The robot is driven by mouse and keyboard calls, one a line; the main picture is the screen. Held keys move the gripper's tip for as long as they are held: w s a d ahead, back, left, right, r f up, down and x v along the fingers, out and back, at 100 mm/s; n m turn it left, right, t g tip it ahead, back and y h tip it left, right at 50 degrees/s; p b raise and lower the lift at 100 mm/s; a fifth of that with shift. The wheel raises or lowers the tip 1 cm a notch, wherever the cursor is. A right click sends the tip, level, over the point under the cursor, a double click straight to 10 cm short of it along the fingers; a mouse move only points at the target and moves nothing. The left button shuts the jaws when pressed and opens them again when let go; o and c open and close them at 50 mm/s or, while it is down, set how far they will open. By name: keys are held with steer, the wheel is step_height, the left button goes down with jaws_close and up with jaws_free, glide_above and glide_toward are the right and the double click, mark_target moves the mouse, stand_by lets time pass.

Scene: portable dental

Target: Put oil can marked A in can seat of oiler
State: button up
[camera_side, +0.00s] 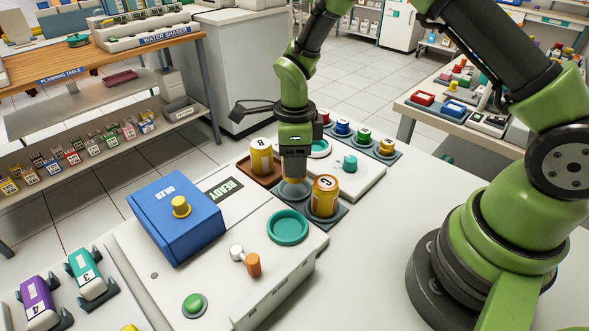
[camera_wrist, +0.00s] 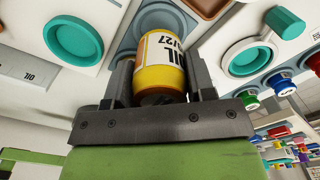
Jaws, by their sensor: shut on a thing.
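My gripper (camera_side: 294,178) points down between two yellow cans and largely hides what it holds in the side view. In the wrist view, my gripper (camera_wrist: 160,85) is shut on a yellow oil can (camera_wrist: 160,62) with a white label. Its letter is not readable. The blue oiler (camera_side: 178,220) has a yellow knob. A round teal seat (camera_side: 288,227) is on the white bench part in front of my gripper. A teal ring also shows in the wrist view (camera_wrist: 80,40). I cannot tell whether the held can touches the grey tray below.
Can B (camera_side: 261,157) stands on a brown tray behind my gripper. Another lettered can (camera_side: 325,195) stands on the grey tray (camera_side: 340,215), close to the right. A white station (camera_side: 368,178) with a teal knob is farther back. An orange-handled lever (camera_side: 253,264) and green button (camera_side: 194,304) are in front.

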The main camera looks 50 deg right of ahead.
step_height(320, 180, up, 5)
steer(key=shift+a+r, duration=0.1)
steer(key=shift+s+a+r+n, duration=0.25)
steer(key=shift+a+n, duration=0.25)
steer(key=s+a+n, duration=0.6)
steer(key=a+n, duration=0.1)
steer(key=n, duration=0.1)
steer(key=shift+a+f, duration=0.15)
steer(key=shift+f, duration=1.8)
steer(key=shift+a+f, duration=0.1)
steer(key=shift+f, duration=1.8)
steer(key=o, duration=1)
steer(key=shift+o, duration=0.2)
